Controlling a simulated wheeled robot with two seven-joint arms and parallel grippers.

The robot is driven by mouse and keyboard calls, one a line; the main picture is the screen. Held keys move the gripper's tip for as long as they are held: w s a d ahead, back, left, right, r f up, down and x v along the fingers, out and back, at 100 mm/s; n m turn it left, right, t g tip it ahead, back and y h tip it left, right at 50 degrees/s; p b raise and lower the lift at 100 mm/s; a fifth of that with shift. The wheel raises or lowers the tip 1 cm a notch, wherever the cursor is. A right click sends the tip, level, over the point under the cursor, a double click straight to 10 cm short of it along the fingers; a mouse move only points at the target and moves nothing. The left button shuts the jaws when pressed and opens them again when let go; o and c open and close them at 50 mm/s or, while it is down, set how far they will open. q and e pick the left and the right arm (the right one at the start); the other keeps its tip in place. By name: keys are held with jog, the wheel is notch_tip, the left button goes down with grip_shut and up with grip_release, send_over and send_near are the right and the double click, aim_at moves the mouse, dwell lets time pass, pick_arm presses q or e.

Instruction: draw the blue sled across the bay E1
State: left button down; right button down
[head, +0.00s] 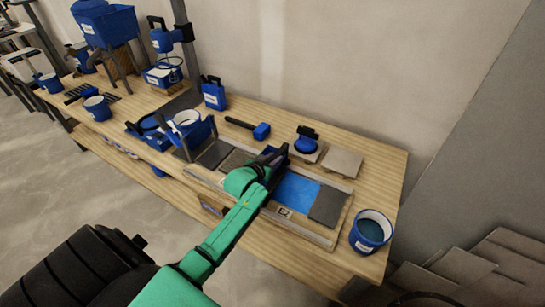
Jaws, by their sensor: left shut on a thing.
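My left gripper (270,166) reaches over the long framed bay (318,233) on the bench, at the end of my green arm. It is shut on the blue sled (270,151), which is mostly hidden by the gripper; only a dark blue part shows at its far side. Right of the gripper, a bright blue layer (297,188) covers part of the bay floor. A dark grey tile (328,207) lies at the bay's right end. Grey tiles (214,153) lie left of the gripper. My right gripper is not in view.
A blue bucket (371,232) stands at the bench's right front corner. Behind the bay are a blue mallet (262,131), a blue suction lifter (306,142), a pale tile (342,161) and a blue jug (214,95).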

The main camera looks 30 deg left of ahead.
pick_arm(q)
jog(key=c, duration=0.7)
grip_release()
jog(key=shift+a, duration=0.1)
jog(key=v, duration=1.4)
jog(key=shift+s+r+p, duration=0.15)
jog(key=shift+s+p, duration=0.05)
jog(key=shift+p, duration=0.15)
